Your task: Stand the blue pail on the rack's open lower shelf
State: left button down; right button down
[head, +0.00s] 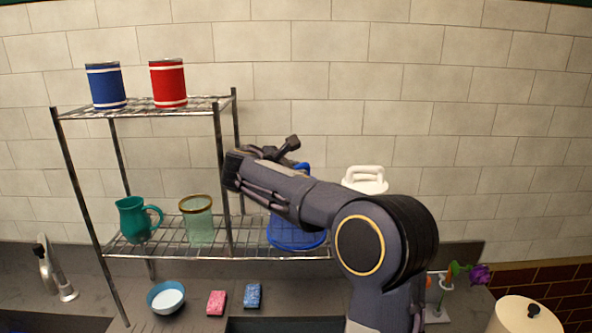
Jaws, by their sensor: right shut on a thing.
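The blue pail (296,240) is mostly hidden behind my right arm; its rounded lower part shows at the right end of the rack's lower shelf (180,250). A bit of blue also shows above the arm. My right gripper (288,150) is shut on the pail, though its fingertips are largely hidden by my own arm. I cannot tell whether the pail's base touches the shelf wires. My left gripper is not in view.
A teal pitcher (138,220) and a green glass jar (199,220) stand on the lower shelf's left part. Blue (105,87) and red (168,84) cans stand on the upper shelf. A bowl (166,298) and sponges (216,303) lie in front. A white-handled container (364,181) is behind my arm.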

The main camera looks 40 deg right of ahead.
jog(key=c, duration=1.8)
grip_release()
jog(key=shift+f, duration=0.2)
jog(key=o, duration=0.4)
jog(key=shift+r, duration=0.1)
jog(key=shift+o, duration=0.2)
jog(key=shift+r, duration=0.25)
jog(key=v, duration=1.2)
jog(key=shift+f, duration=0.15)
jog(key=shift+s, duration=0.1)
